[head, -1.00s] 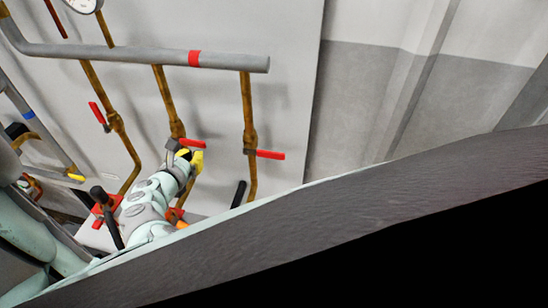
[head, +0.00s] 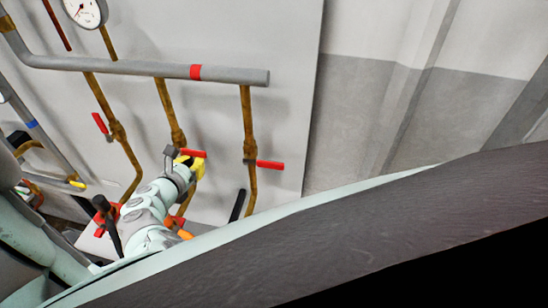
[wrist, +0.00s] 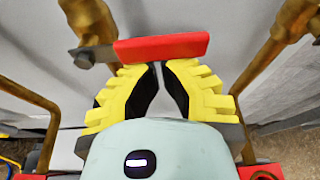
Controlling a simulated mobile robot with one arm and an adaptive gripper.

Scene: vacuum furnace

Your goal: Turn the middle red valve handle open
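The middle red valve handle (head: 193,153) sticks out to the right from a valve on the middle brown pipe. In the wrist view the handle (wrist: 162,47) lies nearly crosswise just beyond my fingertips, with a grey bolted end at its left. My gripper (head: 188,165) is just below the handle in the head view. In the wrist view its yellow fingers (wrist: 160,66) lean together, tips nearly meeting at the handle's lower edge, with nothing seen between them. I cannot tell whether they touch the handle.
Other red handles sit on the left pipe (head: 100,123) and right pipe (head: 269,165). A grey pipe (head: 140,67) runs across above, with a gauge (head: 82,12) at top left. A black lever (head: 237,205) stands low between the middle and right pipes. The wall at right is bare.

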